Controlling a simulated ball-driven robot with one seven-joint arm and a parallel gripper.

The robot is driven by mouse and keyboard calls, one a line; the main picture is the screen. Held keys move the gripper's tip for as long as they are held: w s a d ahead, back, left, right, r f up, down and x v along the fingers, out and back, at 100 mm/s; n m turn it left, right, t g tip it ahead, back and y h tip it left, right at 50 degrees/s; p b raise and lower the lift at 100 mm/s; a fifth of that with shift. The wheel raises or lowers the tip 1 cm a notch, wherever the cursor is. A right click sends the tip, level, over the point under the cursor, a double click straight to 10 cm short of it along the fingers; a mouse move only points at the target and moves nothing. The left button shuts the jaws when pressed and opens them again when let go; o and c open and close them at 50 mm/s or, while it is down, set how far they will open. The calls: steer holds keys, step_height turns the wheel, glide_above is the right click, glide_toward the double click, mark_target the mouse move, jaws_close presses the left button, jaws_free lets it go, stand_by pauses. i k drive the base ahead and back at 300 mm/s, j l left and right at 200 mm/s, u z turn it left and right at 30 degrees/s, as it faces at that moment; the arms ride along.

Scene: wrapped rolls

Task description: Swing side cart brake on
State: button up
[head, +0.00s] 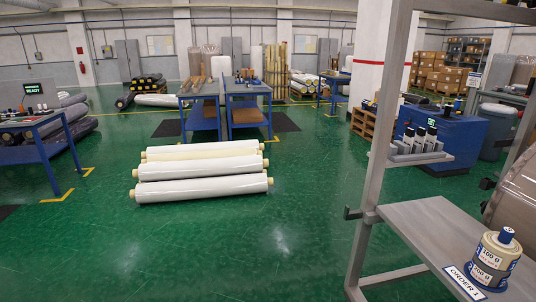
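A grey metal frame stands close at the right, with an upright post (370,190) and a grey shelf (420,228). I cannot tell for sure whether this is the side cart. A small dark bracket or lever (353,213) sticks out to the left from the post at shelf height. I cannot tell whether it is the brake or which way it is set. No wheels or foot of the frame show; its lower part is cut off by the picture edge. My gripper is not in view.
A labelled spool (494,262) stands on the shelf by an "ORDER 1" card (465,284). A small upper ledge (415,158) holds dark-topped bottles. White wrapped rolls (200,190) lie on the green floor. Blue tables (248,88) stand behind. The floor at front left is clear.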

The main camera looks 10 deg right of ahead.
mark_target(520, 113)
steer(key=i, duration=3.7)
steer(key=i+j, duration=0.1)
steer(key=i, duration=1.75)
steer(key=z, duration=0.45)
steer(key=i+z, duration=0.15)
steer(key=z, duration=0.75)
steer(key=i+j+z, duration=0.1)
steer(key=z, duration=0.35)
steer(key=i+l+z, duration=0.1)
steer(key=z, duration=0.35)
steer(key=i+l+z, duration=0.1)
steer(key=z, duration=0.35)
steer(key=i+l+z, duration=0.1)
steer(key=z, duration=0.3)
steer(key=i+l+z, duration=0.1)
steer(key=z, duration=0.35)
steer(key=k, duration=0.2)
steer(key=i+j+z, duration=0.25)
steer(key=i+j, duration=1.95)
